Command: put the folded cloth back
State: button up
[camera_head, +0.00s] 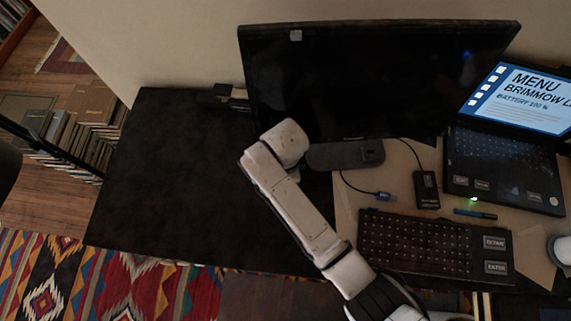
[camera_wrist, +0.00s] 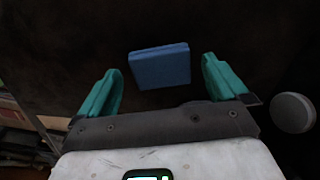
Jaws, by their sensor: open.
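A blue folded cloth (camera_wrist: 160,67) shows in the wrist view as a flat, square-edged block against a dark surface. My gripper (camera_wrist: 162,65) has its two teal fingers spread wide, one on each side of the cloth. There is a visible gap between each finger and the cloth, and nothing is held. I cannot tell how far the cloth lies beyond the fingertips. In the head view neither the cloth nor the gripper fingers can be made out; only my white arm shows, reaching over the desk.
A monitor (camera_head: 375,75) stands behind my arm. A keyboard (camera_head: 425,245), a laptop (camera_head: 505,165) and a blue pen (camera_head: 475,214) are at right. Books (camera_head: 75,125) lie on the floor at left. A grey round thing (camera_wrist: 292,112) shows in the wrist view.

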notch_tip(320, 180, up, 11)
jog(key=shift+b, duration=0.35)
jog(key=s+d+f+n, duration=0.1)
jog(key=s+d+n, duration=0.5)
jog(key=s+d, duration=0.4)
jog(key=s+d+f+n+t, duration=0.1)
jog(key=s+d+n, duration=0.6)
jog(key=d, duration=1.2)
jog(key=s+f, duration=0.1)
jog(key=s, duration=0.2)
jog(key=shift+d+f, duration=0.2)
jog(key=shift+d, duration=0.15)
jog(key=shift+c, duration=0.4)
